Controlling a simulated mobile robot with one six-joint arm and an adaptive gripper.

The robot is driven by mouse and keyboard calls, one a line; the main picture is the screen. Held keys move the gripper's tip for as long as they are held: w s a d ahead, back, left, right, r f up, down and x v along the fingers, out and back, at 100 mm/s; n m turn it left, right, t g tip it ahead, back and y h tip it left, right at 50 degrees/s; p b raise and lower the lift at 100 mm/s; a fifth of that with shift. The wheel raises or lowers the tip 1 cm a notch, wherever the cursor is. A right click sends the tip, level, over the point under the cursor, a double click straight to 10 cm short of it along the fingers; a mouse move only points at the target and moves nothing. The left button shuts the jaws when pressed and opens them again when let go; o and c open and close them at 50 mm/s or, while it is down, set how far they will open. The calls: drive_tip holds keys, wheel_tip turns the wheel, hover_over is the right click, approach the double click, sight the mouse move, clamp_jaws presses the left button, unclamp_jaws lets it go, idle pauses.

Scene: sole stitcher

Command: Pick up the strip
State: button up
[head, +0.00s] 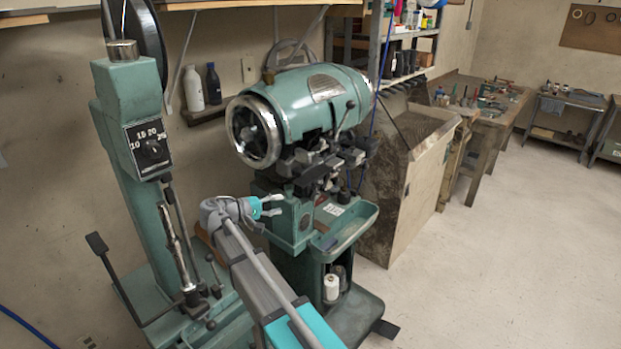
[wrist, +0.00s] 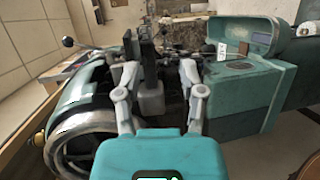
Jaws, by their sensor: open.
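I cannot make out the strip for certain in either view. My gripper (head: 281,205) is open in front of the green sole stitcher (head: 312,103), beside its lower body and left of the green tray (head: 346,232). In the wrist view, the two grey fingers of my gripper (wrist: 158,72) are spread with nothing seen between them. Dark metal parts of the stitcher lie beyond the fingers. A small white label (wrist: 222,50) and a small brown piece (wrist: 244,47) show near the tray (wrist: 252,30); I cannot tell what the brown piece is.
The stitcher's handwheel (head: 253,132) sticks out above my gripper. A green column machine (head: 148,190) with levers stands at the left. A wooden panel (head: 428,175) stands right of the stitcher. A workbench (head: 492,125) runs along the back. The floor at right is clear.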

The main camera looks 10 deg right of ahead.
sight(293, 184)
drive_tip(key=shift+t+h, duration=0.6)
drive_tip(key=shift+h, duration=0.3)
drive_tip(key=a+r, duration=0.1)
drive_tip(key=w+a+r, duration=0.1)
drive_tip(key=a, duration=0.1)
drive_tip(key=w+a+r, duration=0.1)
drive_tip(key=shift+w+a+r, duration=0.1)
drive_tip(key=shift+a+r, duration=0.1)
drive_tip(key=shift+d, duration=0.15)
drive_tip(key=x, duration=0.8)
drive_tip(key=shift+d, duration=0.15)
drive_tip(key=shift+w, duration=0.1)
drive_tip(key=shift+f, duration=0.1)
drive_tip(key=shift+b+x, duration=0.3)
drive_tip(key=shift+x, duration=1.65)
drive_tip(key=shift+w+d+f, duration=0.1)
drive_tip(key=shift+d+f, duration=0.1)
drive_tip(key=shift+d, duration=0.5)
